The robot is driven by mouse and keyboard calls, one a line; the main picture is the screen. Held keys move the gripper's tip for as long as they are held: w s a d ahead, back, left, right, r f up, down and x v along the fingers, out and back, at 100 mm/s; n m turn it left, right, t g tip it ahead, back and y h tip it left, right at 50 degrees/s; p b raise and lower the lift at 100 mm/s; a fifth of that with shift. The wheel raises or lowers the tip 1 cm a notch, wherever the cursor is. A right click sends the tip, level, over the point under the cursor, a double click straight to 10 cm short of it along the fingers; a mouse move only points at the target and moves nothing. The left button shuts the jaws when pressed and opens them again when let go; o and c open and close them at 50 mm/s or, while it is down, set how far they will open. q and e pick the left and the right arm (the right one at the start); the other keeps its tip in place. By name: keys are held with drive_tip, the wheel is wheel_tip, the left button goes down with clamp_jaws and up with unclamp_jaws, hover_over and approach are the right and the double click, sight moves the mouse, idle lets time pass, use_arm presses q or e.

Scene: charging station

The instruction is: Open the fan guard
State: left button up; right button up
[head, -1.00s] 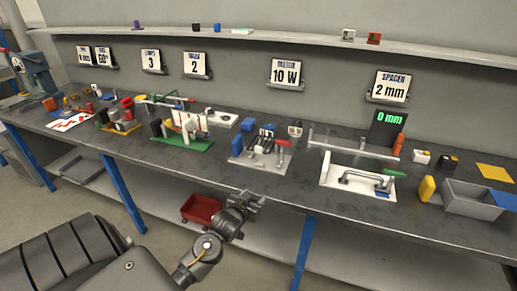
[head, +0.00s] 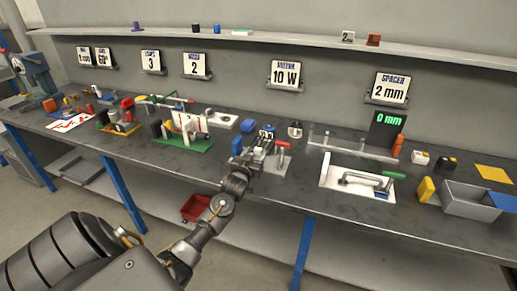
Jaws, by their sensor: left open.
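My left gripper (head: 262,147) is open and over the white-based station at the middle of the bench. That station has a blue block (head: 237,146) at its left and a red-handled lever (head: 282,145) at its right. The gripper and wrist hide much of the station's middle. I cannot tell whether the fingers touch anything there. No part is clear enough to name as the fan guard. My right gripper is not in view.
To the left stands a green-based fixture (head: 182,141). To the right are a white tray with a grey handle (head: 357,181), a yellow block (head: 426,189) and a grey bin (head: 471,201). A red bin (head: 194,208) sits under the bench (head: 320,215).

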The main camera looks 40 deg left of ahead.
sight(258, 150)
use_arm(q)
drive_tip(key=shift+x, duration=1.9)
drive_tip(key=shift+c, duration=0.4)
clamp_jaws()
